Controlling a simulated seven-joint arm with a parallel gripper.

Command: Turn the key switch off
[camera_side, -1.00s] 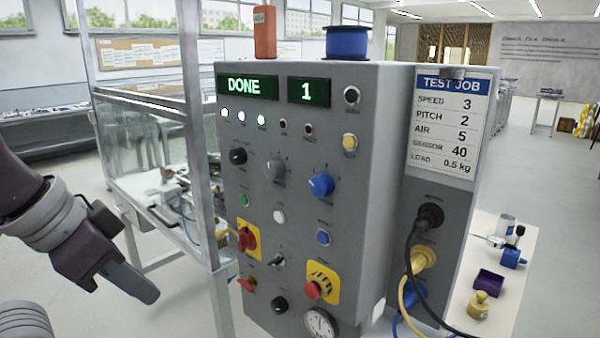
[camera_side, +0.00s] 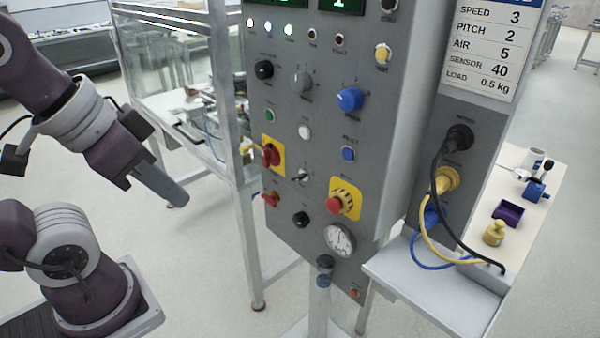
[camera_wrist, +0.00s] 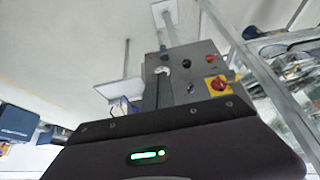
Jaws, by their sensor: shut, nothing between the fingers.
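The grey control panel (camera_side: 322,122) fills the middle of the side view. A small metal switch with a dark lever (camera_side: 303,177), between the red rotary switch and the yellow-backed red button, may be the key switch; its label and position are too small to read. My gripper (camera_side: 176,196) is shut and empty, to the left of the panel and well apart from it, pointing down and right.
A red rotary switch (camera_side: 271,155), a red button on yellow (camera_side: 338,204), a black knob (camera_side: 301,219) and a gauge (camera_side: 340,240) crowd the panel. A metal frame post (camera_side: 240,150) stands at its left edge. Cables (camera_side: 440,225) hang on its right side. Open floor lies between gripper and panel.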

